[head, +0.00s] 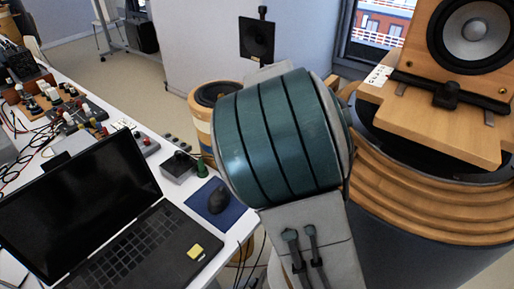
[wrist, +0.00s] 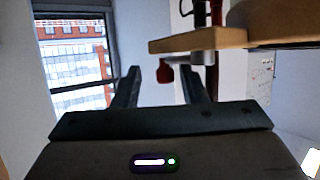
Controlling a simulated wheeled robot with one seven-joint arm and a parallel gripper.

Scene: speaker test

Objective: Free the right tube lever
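My gripper (wrist: 157,78) shows in the wrist view with its two dark fingers apart and nothing held between them. A dark red lever end (wrist: 166,73) appears between the fingertips, nearer the right finger. It joins a grey metal fitting (wrist: 202,59) under a wooden board (wrist: 200,39). I cannot tell whether a finger touches it. In the head view, my arm covers the centre and hides my gripper. The wooden board (head: 430,125) lies on a round ribbed wooden stand (head: 420,212) at the right, with small grey metal pieces at its edge.
A speaker panel (head: 470,40) stands on the board, with a black bar (head: 450,93) across its foot. A desk with a laptop (head: 90,205) and a mouse (head: 218,200) is at the left. A smaller round wooden drum (head: 203,125) stands behind my arm.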

